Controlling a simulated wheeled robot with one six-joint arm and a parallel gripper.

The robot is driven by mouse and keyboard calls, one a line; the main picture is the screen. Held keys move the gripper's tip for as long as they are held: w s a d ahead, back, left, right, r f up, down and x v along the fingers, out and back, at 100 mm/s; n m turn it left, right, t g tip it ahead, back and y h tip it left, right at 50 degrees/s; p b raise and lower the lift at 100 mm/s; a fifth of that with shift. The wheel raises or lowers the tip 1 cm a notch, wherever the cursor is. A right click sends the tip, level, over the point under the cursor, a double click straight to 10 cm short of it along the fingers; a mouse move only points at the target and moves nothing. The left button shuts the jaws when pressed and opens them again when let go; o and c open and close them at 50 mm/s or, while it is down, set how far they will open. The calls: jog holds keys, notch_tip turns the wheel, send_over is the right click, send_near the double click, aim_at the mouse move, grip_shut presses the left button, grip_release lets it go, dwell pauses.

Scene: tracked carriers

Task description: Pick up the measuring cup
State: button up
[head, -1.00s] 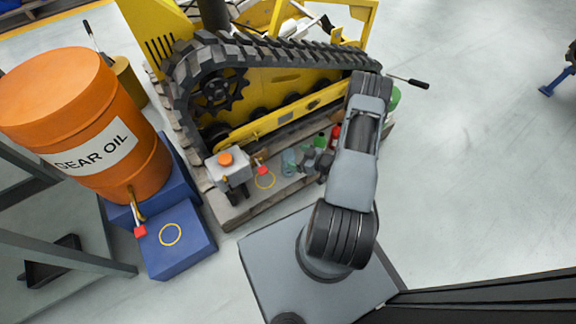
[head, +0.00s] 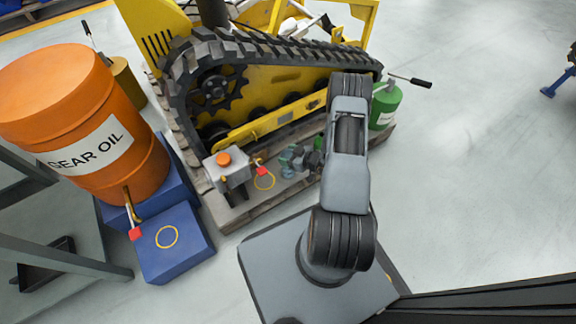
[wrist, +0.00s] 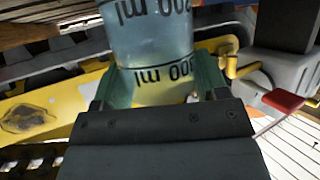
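The measuring cup (wrist: 155,40) is clear and bluish, with dark "ml" markings that read upside down in the wrist view. In the head view it is a small teal shape (head: 287,157) on the pallet, at the left end of my gripper (head: 302,159). In the wrist view the cup stands between the two fingers of my gripper (wrist: 165,86), one on each side. Little or no gap shows between fingers and cup; whether they grip it is unclear. The cup's base and its contact with the pallet are hidden.
The yellow tracked carrier (head: 275,95) stands just behind. A green can (head: 384,105) is at right, an orange drum (head: 75,115) at left.

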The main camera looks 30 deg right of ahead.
jog(key=c, duration=0.7)
jog(key=shift+c, duration=0.2)
